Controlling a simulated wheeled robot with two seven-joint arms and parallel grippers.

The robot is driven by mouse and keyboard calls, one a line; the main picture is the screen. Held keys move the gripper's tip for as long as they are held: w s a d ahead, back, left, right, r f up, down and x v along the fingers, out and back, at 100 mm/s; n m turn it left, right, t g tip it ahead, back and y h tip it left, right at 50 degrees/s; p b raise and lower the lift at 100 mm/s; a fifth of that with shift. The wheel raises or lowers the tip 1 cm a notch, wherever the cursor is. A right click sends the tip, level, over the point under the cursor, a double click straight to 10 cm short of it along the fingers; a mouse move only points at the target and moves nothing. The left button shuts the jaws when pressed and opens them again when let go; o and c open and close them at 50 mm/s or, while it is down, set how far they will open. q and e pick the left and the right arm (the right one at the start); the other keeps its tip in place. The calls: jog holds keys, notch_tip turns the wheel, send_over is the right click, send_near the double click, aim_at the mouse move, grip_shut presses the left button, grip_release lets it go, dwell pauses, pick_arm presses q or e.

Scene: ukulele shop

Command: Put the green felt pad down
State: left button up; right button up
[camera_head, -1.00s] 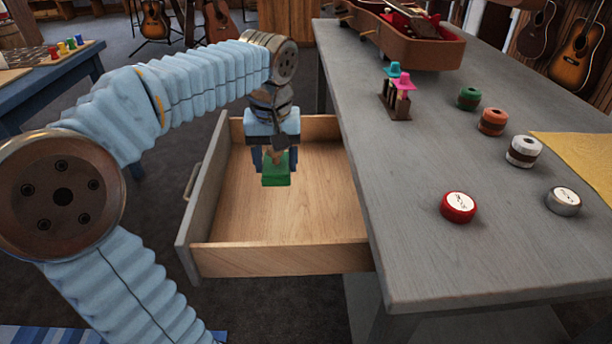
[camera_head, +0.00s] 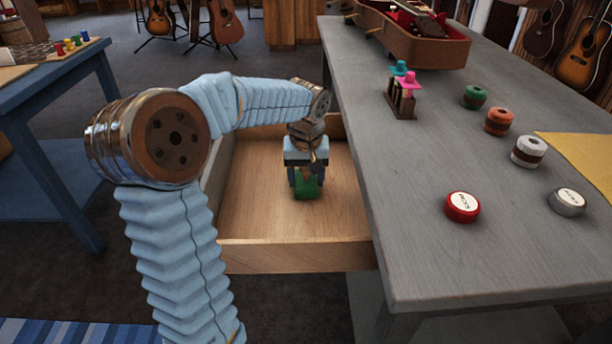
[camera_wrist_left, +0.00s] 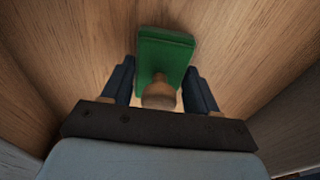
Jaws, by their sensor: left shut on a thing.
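The green felt pad (camera_head: 308,188) is a small green block with a wooden knob. My left gripper (camera_head: 306,176) is shut on it and holds it inside the open wooden drawer (camera_head: 290,256), toward the right side. In the left wrist view the pad's green block (camera_wrist_left: 165,55) and its round knob (camera_wrist_left: 159,92) show between the two dark fingers of my left gripper (camera_wrist_left: 160,88). The drawer's wooden floor (camera_wrist_left: 85,45) lies behind the pad. I cannot tell whether the pad touches the floor. My right gripper is not in view.
The drawer stands out from the grey table (camera_head: 440,250). The drawer's front left floor is clear.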

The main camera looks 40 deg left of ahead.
aim_at(306, 184)
pick_arm(q)
jog(key=shift+f, duration=0.2)
jog(key=o, duration=0.9)
jog(key=r, duration=0.8)
jog(key=s+d+r+p, duration=0.1)
jog(key=r, duration=0.3)
jog(key=shift+r, duration=0.2)
jog(key=shift+s, duration=0.1)
